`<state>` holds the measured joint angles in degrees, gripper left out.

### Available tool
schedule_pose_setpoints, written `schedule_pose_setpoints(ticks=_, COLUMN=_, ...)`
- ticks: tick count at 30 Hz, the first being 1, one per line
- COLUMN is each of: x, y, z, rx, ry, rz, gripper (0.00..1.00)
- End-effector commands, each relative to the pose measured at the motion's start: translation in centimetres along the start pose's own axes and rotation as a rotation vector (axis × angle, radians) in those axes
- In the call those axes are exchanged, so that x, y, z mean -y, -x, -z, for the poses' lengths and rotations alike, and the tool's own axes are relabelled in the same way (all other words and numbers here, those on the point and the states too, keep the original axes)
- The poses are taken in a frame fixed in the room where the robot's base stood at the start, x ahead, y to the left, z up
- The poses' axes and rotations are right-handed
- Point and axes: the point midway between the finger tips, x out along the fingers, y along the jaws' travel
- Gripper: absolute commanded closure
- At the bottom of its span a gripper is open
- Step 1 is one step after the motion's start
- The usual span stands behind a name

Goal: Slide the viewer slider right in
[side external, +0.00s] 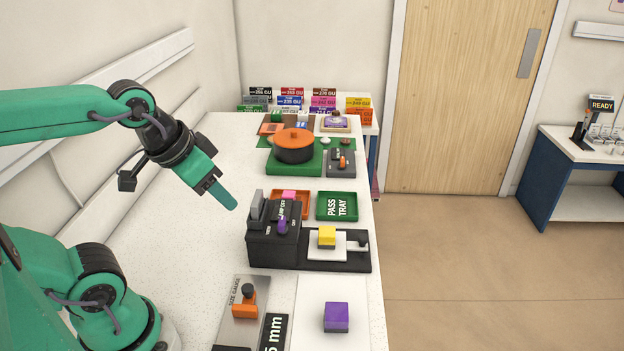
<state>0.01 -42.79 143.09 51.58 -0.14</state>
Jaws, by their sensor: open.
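The viewer is a black box (262,246) with a grey upright part and a small purple lever (282,226) on it. Its black base runs out to the right. The viewer slider (316,248) is a white plate on that base, to the right of the box, with a dark knob (362,240) at its right end. A yellow block (327,236) sits on the plate. My gripper (224,196) is open and empty, up and left of the viewer, pointing down to the right. It is apart from the slider and its knob; its finger gap is hard to see.
Behind the viewer are an orange tray (304,210) holding a pink block, a green pass tray (336,216) and an orange-lidded kiln (293,153). In front are a size gauge (238,325) and a purple block (336,317) on a white sheet. The table's left side is clear.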

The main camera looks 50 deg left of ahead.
Motion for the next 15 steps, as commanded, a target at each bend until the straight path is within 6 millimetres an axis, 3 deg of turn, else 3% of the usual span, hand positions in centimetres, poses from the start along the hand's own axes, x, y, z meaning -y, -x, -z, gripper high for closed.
schedule_pose_setpoints(ticks=8, x=-0.3, y=-0.2, z=1.9, rx=0.033, ry=0.047, rz=-0.004, gripper=0.56)
schedule_pose_setpoints(ticks=15, x=-0.9, y=-1.2, z=5.5, rx=0.094, ry=0.143, rz=-0.005, gripper=0.56)
